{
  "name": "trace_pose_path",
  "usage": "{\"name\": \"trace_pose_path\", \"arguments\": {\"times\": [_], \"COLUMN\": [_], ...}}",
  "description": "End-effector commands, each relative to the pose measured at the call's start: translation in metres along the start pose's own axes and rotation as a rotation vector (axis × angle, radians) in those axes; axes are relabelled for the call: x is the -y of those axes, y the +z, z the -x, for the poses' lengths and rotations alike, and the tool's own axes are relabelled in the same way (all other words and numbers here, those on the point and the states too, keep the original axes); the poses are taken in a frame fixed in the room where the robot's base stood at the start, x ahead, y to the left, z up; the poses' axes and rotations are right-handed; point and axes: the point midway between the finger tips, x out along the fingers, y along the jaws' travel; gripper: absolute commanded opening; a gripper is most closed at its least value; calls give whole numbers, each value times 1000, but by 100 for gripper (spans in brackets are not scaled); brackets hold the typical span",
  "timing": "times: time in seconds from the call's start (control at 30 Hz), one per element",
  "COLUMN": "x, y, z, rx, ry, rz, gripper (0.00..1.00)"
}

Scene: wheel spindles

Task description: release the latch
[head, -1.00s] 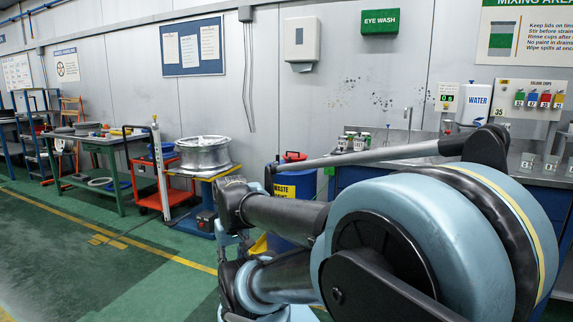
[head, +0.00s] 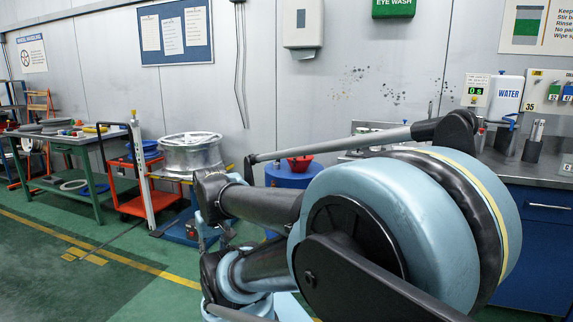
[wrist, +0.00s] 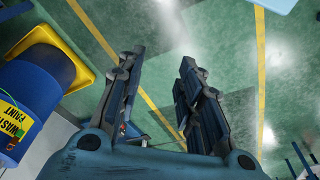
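I cannot make out a latch in either view. A silver wheel rim (head: 191,155) lies flat on a low stand left of centre in the head view, beside a white upright post (head: 142,175). My gripper (wrist: 160,62) is in the wrist view, its two dark fingers apart with nothing between them. It points over green floor, away from any object it could touch. In the head view my arm covers the middle and right, and part of the stand is hidden behind it.
A blue waste paint drum (wrist: 35,95) in a yellow tray (wrist: 62,42) is left of my gripper. An orange cart (head: 137,203) and green workbench (head: 75,155) stand at the left. A blue-fronted counter (head: 540,225) is at the right.

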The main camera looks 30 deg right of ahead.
Motion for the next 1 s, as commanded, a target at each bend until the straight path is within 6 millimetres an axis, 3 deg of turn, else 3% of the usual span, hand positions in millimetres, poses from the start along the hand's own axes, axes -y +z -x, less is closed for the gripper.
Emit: {"name": "trace_pose_path", "arguments": {"times": [0.47,0.67,1.0], "x": [-4,-35,-116], "y": [2,-37,-131], "z": [7,15,36], "rx": [-21,-72,-147], "ry": [15,119,401], "rz": [10,87,320], "gripper": [37,37,37]}}
